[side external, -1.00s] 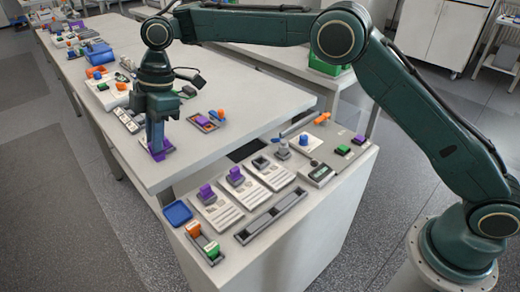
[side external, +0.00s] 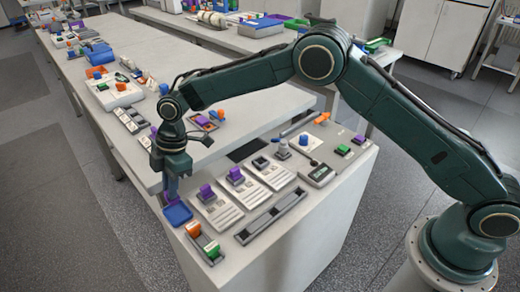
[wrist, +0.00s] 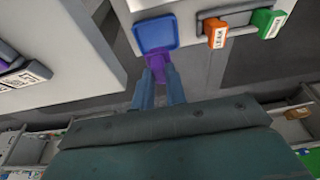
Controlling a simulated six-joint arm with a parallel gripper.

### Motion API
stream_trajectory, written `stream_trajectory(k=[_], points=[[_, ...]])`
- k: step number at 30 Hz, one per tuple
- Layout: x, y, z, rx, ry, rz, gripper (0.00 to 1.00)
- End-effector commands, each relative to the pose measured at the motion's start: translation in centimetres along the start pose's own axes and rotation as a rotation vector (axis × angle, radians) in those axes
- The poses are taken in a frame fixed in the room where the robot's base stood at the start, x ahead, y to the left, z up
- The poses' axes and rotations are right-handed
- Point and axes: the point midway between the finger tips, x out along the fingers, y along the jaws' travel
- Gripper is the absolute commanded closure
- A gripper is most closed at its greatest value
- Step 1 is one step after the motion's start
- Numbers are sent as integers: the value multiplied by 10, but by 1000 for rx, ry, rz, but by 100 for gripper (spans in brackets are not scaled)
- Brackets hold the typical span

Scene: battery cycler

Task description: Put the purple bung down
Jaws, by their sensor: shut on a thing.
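My gripper (side external: 171,196) points down at the near left corner of the bench, shut on the purple bung (wrist: 157,61). In the wrist view the bung shows between and just beyond the fingertips (wrist: 158,74). The shallow blue tray (side external: 178,213) lies on the bench top right beside the fingertips. In the wrist view the bung overlaps the edge of the blue tray (wrist: 155,34); I cannot tell whether it touches the tray or hangs above it. The fingers hide part of the bung.
An orange block (side external: 193,229) and a green block (side external: 212,249) stand in a grey rack near the tray. Light plates with purple pieces (side external: 206,193) lie to the right. A gap separates this bench from the long table (side external: 250,103) behind.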

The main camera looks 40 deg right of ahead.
Motion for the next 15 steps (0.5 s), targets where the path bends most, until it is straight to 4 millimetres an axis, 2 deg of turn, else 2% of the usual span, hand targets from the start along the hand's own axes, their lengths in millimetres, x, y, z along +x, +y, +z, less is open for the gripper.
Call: stream_trajectory(k=[8, 15], points=[[5, 0, 1, 0, 0, -1, 100], [28, -1, 8, 2, -1, -3, 100]])
